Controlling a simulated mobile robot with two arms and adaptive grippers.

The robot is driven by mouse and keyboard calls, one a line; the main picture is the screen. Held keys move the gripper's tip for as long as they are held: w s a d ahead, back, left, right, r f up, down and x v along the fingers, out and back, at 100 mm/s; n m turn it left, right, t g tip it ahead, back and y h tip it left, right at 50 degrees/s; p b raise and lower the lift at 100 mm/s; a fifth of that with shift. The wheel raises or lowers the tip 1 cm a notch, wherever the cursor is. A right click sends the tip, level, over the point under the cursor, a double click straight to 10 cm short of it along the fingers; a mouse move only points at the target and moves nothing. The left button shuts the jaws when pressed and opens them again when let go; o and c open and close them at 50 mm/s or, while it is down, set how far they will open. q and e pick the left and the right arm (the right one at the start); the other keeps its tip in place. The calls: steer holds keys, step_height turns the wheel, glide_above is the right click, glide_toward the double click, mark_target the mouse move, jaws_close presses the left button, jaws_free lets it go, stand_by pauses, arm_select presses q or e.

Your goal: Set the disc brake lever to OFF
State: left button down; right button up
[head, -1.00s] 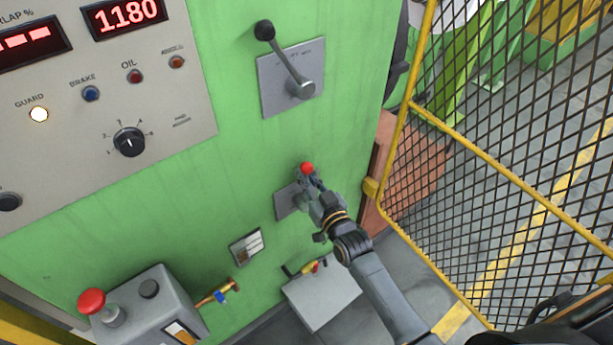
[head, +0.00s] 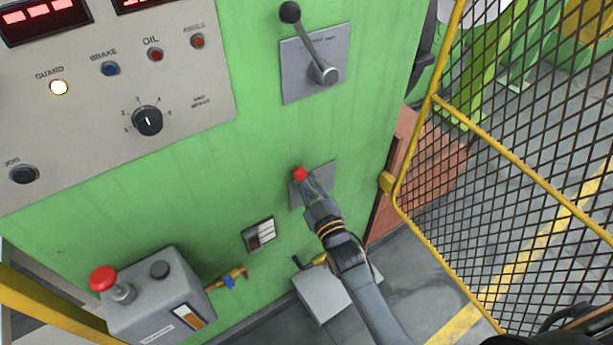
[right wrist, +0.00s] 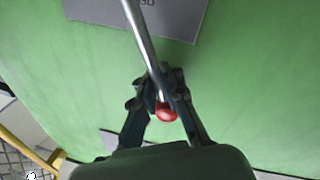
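The lever with a red ball knob (head: 300,174) sits on a small grey plate (head: 325,173) low on the green cabinet; I take it as the disc brake lever. In the right wrist view its silver rod (right wrist: 143,45) runs down to the red knob (right wrist: 167,114). My right gripper (head: 309,184) is at the knob end. In the right wrist view its fingers (right wrist: 160,98) close on the rod just by the knob. The grey plate's lettering (right wrist: 147,3) is cut off, so I cannot read the lever's setting. My left gripper is not in view.
A larger lever with a black knob (head: 290,12) is above. A control panel (head: 190,95) is left. A grey box with a red button (head: 103,278), a brass valve (head: 232,278) and a grey box (head: 318,298) are below. A yellow mesh guard (head: 500,150) stands right.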

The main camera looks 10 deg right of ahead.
steer(key=o, duration=0.3)
steer(key=shift+s+f, duration=0.15)
steer(key=shift+f, duration=0.1)
steer(key=shift+o, duration=0.6)
steer(key=shift+s+r, duration=0.1)
steer(key=shift+r, duration=0.1)
steer(key=shift+s+f, duration=0.15)
steer(key=shift+s, duration=0.05)
steer(key=s+d, duration=0.2)
steer(key=s, duration=0.9)
steer(key=shift+s+f, duration=0.2)
steer(key=shift+f, duration=0.2)
